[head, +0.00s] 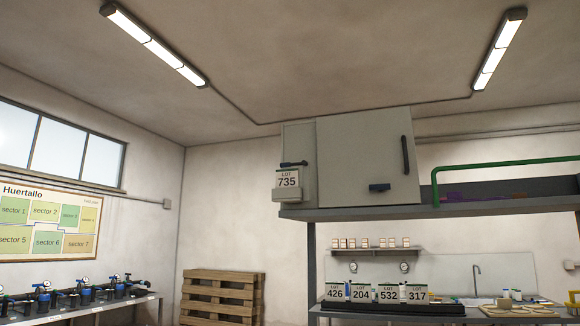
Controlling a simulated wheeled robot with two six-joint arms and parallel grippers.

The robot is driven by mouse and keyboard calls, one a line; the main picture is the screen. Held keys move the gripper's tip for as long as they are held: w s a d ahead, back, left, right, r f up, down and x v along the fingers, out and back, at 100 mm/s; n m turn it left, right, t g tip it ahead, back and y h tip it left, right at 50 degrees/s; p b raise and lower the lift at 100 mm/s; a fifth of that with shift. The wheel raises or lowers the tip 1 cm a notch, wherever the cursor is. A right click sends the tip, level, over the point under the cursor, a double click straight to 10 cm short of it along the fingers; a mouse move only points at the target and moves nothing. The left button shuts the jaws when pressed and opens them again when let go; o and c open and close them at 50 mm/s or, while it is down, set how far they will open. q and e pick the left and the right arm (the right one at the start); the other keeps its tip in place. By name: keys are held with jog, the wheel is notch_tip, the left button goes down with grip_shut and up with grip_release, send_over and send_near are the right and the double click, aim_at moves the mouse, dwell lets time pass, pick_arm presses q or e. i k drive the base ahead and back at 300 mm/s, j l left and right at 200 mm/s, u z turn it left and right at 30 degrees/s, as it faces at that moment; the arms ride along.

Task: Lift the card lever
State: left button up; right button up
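A grey cabinet (362,160) stands on a raised shelf in the middle of the head view. On the narrow panel at its left is a dark lever (293,164), lying about level. Just below the lever is a white card marked LOT 735 (287,180), in a small grey holder (286,196). A dark upright handle (405,155) and a small dark fitting (379,188) are on the cabinet's wide door, which looks closed. Neither of my grippers is in view.
Below, a bench holds cards marked LOT 426 (334,292), 204, 532 and 317. A green rail (500,163) runs along the raised shelf (470,211) at right. Wooden pallets (222,297) lean at the back wall. A valve bench (85,308) is at left.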

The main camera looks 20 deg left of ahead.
aim_at(303, 162)
jog(key=i+j, duration=0.1)
jog(key=i, duration=1.1)
jog(key=u, duration=2.25)
